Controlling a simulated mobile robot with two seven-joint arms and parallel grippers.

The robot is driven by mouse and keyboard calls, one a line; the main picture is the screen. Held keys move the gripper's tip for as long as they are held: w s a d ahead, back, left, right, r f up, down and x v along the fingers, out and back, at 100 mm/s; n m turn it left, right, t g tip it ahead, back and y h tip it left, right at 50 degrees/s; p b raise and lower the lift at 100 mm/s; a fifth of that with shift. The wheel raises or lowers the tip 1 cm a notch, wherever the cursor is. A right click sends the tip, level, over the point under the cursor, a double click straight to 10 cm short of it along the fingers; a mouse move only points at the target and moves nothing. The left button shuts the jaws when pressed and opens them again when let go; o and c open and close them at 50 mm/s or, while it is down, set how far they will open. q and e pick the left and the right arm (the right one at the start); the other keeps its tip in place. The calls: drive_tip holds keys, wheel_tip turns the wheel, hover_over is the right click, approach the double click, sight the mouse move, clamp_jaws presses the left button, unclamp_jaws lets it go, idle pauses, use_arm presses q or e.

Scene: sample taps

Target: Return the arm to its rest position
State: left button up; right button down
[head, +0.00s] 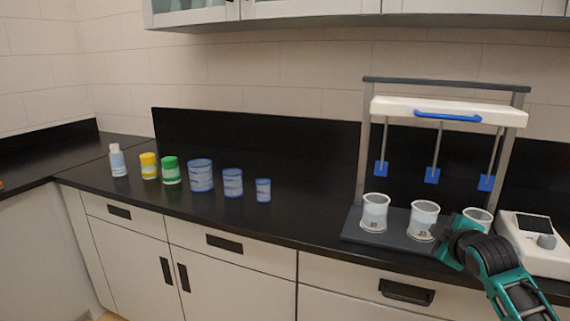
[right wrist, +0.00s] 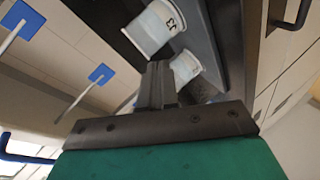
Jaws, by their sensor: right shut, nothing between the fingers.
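My right arm comes in from the lower right of the head view. My right gripper (head: 447,232) is in front of the paddle stirrer's base, close to the middle and right beakers. It partly hides the right beaker (head: 477,215). In the right wrist view its dark fingers (right wrist: 158,82) are together with nothing between them. A beaker marked J3 (right wrist: 156,28) and another beaker (right wrist: 185,66) show beyond the fingers there. My left arm and gripper are out of view.
The stirrer's crossbar (head: 450,110) holds blue paddles above the left beaker (head: 375,212), middle beaker (head: 423,220) and right beaker. A white device (head: 535,245) stands at the right. Several containers, including a green jar (head: 171,170), stand left. The counter between is clear.

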drive_tip(key=s+a+f+m+g+y, duration=0.1)
drive_tip(key=s+a+f+m+y, duration=0.1)
drive_tip(key=s+a+f, duration=0.6)
drive_tip(key=s+a+f+m+g+y, duration=0.1)
drive_tip(key=s+a+f, duration=0.35)
drive_tip(key=f, duration=0.65)
drive_tip(key=s+a+f+m+y, duration=0.1)
drive_tip(key=s+a+f+m, duration=0.1)
drive_tip(key=s, duration=0.6)
drive_tip(key=s+a+f+m, duration=0.3)
drive_tip(key=s+a, duration=0.3)
drive_tip(key=s, duration=0.3)
drive_tip(key=shift+a+f+g+y, duration=0.35)
drive_tip(key=shift+f+g+y, duration=0.05)
drive_tip(key=shift+f, duration=0.4)
